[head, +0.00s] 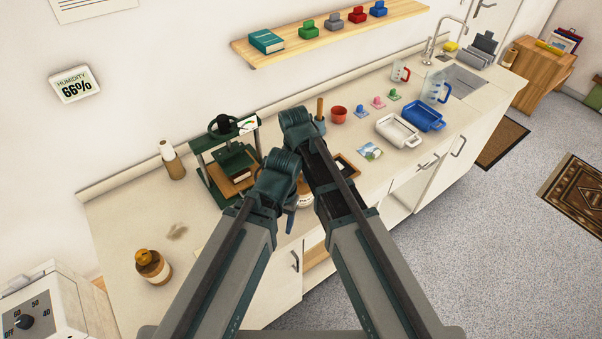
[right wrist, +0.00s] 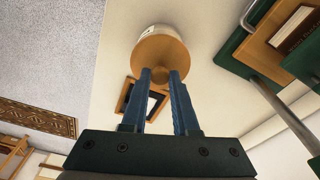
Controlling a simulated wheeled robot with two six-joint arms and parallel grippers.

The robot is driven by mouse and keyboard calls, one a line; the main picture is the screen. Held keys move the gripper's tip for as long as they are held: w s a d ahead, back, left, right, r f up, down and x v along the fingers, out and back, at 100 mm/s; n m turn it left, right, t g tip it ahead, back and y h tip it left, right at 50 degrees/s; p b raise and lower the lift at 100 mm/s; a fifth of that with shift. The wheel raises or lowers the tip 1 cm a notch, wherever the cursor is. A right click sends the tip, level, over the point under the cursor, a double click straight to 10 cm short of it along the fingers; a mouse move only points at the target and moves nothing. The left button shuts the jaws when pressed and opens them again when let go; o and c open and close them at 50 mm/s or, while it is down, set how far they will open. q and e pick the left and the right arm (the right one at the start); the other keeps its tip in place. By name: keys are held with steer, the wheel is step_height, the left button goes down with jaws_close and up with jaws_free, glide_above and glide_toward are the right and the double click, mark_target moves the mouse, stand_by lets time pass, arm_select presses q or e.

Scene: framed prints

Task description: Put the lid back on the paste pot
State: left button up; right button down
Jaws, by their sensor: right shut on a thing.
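The paste pot (head: 306,202) is a pale pot near the counter's front edge, mostly hidden behind my arms in the head view. In the right wrist view, its white body (right wrist: 155,33) shows beyond the round wooden lid (right wrist: 161,53). My right gripper (right wrist: 160,75) has its blue fingers close together at the near part of the lid, shut on it. The lid lies in line with the pot's mouth; I cannot tell whether it touches the rim.
A green press (head: 222,165) stands left of my arms. A dark-centred wooden frame (right wrist: 143,102) lies on the counter near the pot. A brown jar (head: 153,267) is at front left. White (head: 398,131) and blue (head: 424,116) trays are at right. Counter between jar and press is mostly clear.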

stand_by(0.4)
steer(key=shift+c, duration=0.6)
jaws_free()
steer(key=shift+r, duration=0.1)
steer(key=shift+r+p, duration=3.45)
steer(key=shift+p, duration=0.05)
jaws_close()
steer(key=shift+f+b, duration=0.3)
